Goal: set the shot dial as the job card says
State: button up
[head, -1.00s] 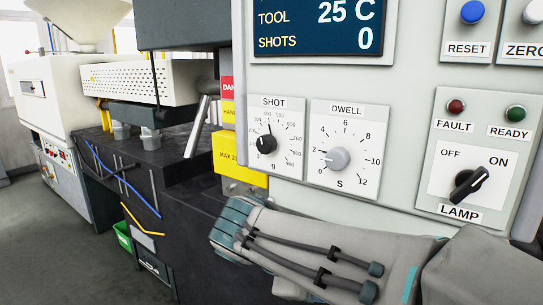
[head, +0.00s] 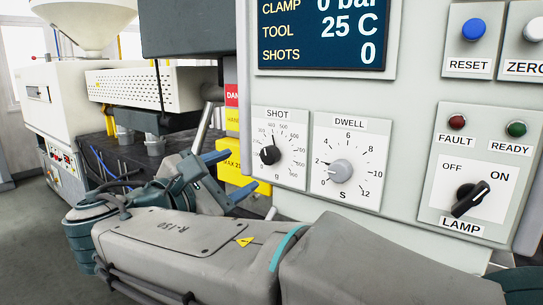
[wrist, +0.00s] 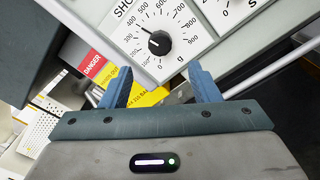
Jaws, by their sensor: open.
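The shot dial is a black knob (head: 270,155) on a white plate marked SHOT, with a scale in g up to 900. My gripper (head: 243,171) is open and empty, with blue fingers just left of the dial. In the wrist view my gripper (wrist: 160,74) has a finger either side of the line to the knob, apart from it. No job card is visible.
The grey DWELL dial (head: 340,172) is right of the shot dial. A LAMP switch (head: 470,198), red and green lamps, and a blue RESET button (head: 473,29) are farther right. The display (head: 320,35) is above. A yellow warning sign (head: 232,168) is behind my fingers.

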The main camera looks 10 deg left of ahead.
aim_at(266, 158)
jog(key=p+x, duration=0.1)
jog(key=x, duration=0.8)
jog(key=shift+w+f+p, duration=0.1)
jog(key=shift+p, duration=0.2)
jog(key=c, duration=1)
